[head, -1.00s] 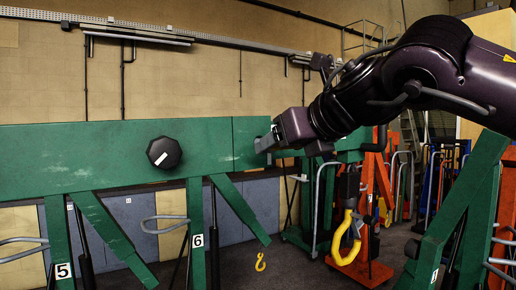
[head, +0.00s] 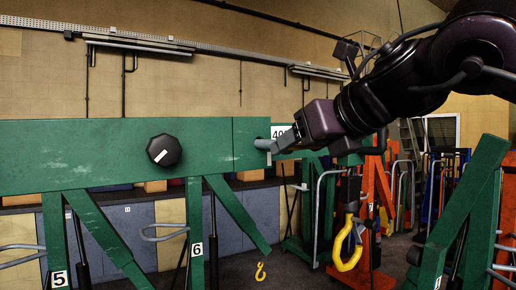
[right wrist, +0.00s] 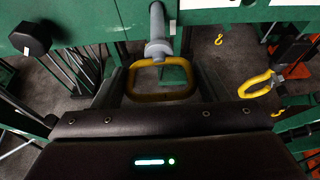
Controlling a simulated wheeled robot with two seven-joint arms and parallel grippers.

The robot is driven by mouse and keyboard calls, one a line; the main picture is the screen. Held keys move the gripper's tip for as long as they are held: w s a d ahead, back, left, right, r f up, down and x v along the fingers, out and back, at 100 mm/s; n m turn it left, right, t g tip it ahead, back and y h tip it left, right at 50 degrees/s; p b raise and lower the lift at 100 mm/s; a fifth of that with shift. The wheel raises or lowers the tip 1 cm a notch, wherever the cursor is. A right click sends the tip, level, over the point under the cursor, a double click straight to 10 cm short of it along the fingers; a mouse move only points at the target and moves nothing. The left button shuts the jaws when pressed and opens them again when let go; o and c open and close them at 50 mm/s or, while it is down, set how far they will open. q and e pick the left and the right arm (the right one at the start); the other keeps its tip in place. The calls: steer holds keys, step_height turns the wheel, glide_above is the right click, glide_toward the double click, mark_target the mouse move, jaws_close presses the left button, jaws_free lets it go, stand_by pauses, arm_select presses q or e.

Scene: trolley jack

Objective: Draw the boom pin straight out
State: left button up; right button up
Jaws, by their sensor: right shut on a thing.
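The boom pin is a grey rod, seen between the green boom (head: 110,150) and my right gripper (head: 290,138) in the head view, with its shaft (head: 264,144) showing at the boom's right end. In the right wrist view the boom pin (right wrist: 157,28) points away from me towards the boom, with a wider grey collar and a yellow loop handle (right wrist: 160,97) at the near end. My right gripper is shut on the handle end. A dark hole shows beside the shaft; I cannot tell whether the tip is still inside it. My left gripper is out of view.
A black knob (head: 164,151) with a white mark sits on the boom's face. A yellow hook (head: 348,246) hangs below right of my gripper. Green crane legs and orange jacks stand at the right. Open space lies in front of the boom's end.

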steer(key=shift+s+d+b, duration=0.35)
steer(key=shift+s+d, duration=0.2)
steer(key=shift+s, duration=0.3)
steer(key=shift+s+d+b, duration=0.35)
steer(key=shift+s+d, duration=0.2)
steer(key=shift+s, duration=0.25)
steer(key=shift+r, duration=0.1)
steer(key=v, duration=0.1)
steer(key=p+v, duration=0.1)
steer(key=v, duration=0.1)
steer(key=shift+s+d+r, duration=0.15)
steer(key=shift+r, duration=0.2)
